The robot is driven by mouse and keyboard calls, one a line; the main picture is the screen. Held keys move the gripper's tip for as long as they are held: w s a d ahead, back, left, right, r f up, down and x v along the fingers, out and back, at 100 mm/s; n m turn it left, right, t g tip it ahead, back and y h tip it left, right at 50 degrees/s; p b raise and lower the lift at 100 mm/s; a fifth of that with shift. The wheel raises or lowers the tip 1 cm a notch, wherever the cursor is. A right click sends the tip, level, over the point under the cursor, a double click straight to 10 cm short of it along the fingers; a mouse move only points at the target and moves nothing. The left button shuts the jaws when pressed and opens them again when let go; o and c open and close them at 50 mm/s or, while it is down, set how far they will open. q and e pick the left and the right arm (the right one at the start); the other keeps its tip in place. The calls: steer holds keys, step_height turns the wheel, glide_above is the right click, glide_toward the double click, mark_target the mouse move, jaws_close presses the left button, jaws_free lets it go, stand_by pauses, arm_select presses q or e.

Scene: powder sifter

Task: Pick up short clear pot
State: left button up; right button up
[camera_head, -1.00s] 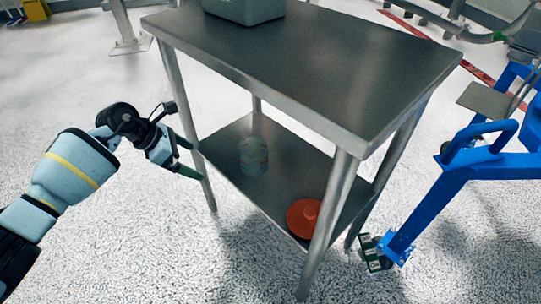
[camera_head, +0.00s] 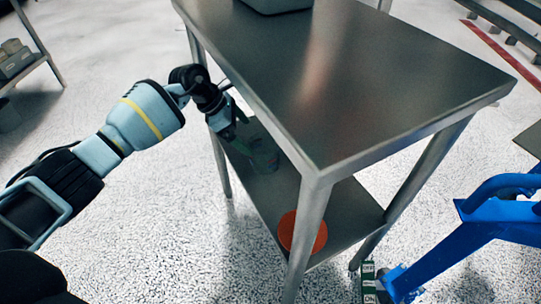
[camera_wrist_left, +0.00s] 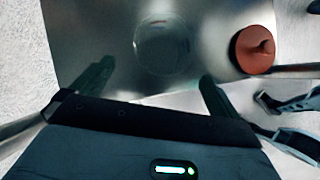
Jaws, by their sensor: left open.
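The short clear pot (camera_head: 265,157) stands on the lower shelf (camera_head: 345,215) of the metal table. It is see-through and faint, partly hidden by my left gripper (camera_head: 238,128) in the head view. In the left wrist view the pot (camera_wrist_left: 163,46) shows as a round clear outline just beyond the fingertips, roughly midway between them. My left gripper (camera_wrist_left: 153,82) is open and empty, its two dark green fingers spread apart. I cannot tell whether a finger touches the pot. My right gripper is not in view.
A round orange-red object (camera_head: 302,232) with a knob lies on the lower shelf near the front leg (camera_head: 306,235). The tabletop (camera_head: 350,75) overhangs the shelf and carries a grey box (camera_head: 278,4). A blue frame (camera_head: 465,235) stands at the right.

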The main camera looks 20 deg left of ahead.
mark_target(260, 147)
arm_select(q)
steer(key=shift+f, duration=0.15)
steer(key=shift+b+x, duration=0.45)
steer(key=shift+x, duration=0.75)
steer(key=shift+b+x, duration=1.05)
steer(key=shift+x, duration=1.6)
steer(key=shift+s+d, duration=0.1)
steer(key=shift+d, duration=0.05)
steer(key=c, duration=0.9)
steer(key=shift+c, duration=0.2)
steer(key=shift+r, duration=0.3)
